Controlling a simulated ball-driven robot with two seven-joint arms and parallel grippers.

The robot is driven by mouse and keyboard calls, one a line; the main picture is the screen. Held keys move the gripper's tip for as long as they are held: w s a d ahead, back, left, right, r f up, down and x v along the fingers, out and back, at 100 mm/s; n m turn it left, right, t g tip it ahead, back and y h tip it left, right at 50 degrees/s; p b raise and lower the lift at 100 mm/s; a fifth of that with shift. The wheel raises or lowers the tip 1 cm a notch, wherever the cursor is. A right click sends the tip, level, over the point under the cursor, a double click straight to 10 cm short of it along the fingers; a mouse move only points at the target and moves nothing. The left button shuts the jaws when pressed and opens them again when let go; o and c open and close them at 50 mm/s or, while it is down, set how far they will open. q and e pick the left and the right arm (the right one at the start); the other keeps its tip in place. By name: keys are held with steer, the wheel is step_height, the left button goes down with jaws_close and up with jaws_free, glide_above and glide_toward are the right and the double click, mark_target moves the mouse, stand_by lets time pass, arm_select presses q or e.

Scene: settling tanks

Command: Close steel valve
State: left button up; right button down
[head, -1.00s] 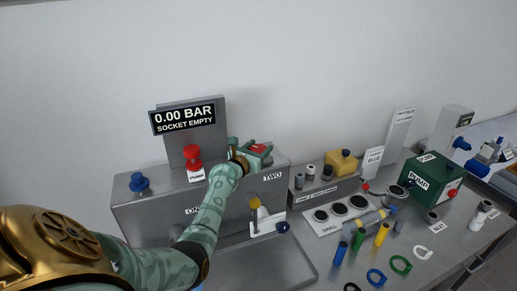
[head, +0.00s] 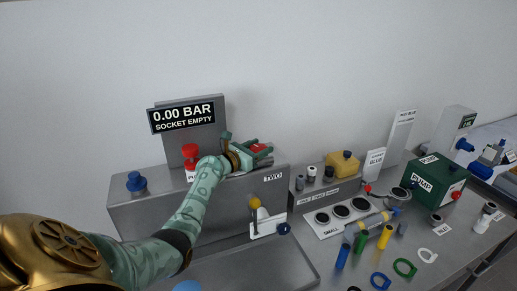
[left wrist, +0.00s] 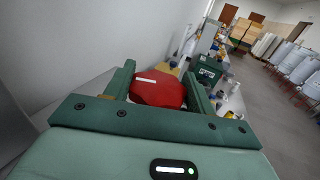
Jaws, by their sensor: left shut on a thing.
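My left gripper (head: 262,153) reaches to the top of the steel box (head: 240,190), near its TWO label. Its green fingers are shut on a red knob (head: 260,148) with several flat sides. In the left wrist view the red knob (left wrist: 158,90) sits between the two fingers, with a white line on its top. Any stem under the knob is hidden. I cannot read a name on the knob. My right gripper is not in view.
A display (head: 186,114) reads 0.00 BAR, SOCKET EMPTY. A red knob (head: 190,151) and a blue knob (head: 136,181) stand on the box to the left. A yellow-tipped lever (head: 255,203) is in front. Rings, cylinders and a green pump box (head: 435,180) fill the bench at right.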

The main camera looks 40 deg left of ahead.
arm_select(q)
steer(key=o, duration=1)
steer(key=shift+w, duration=0.1)
steer(key=s+a, duration=0.1)
steer(key=s, duration=1.5)
steer(key=shift+s+a, duration=0.15)
steer(key=shift+a, duration=0.15)
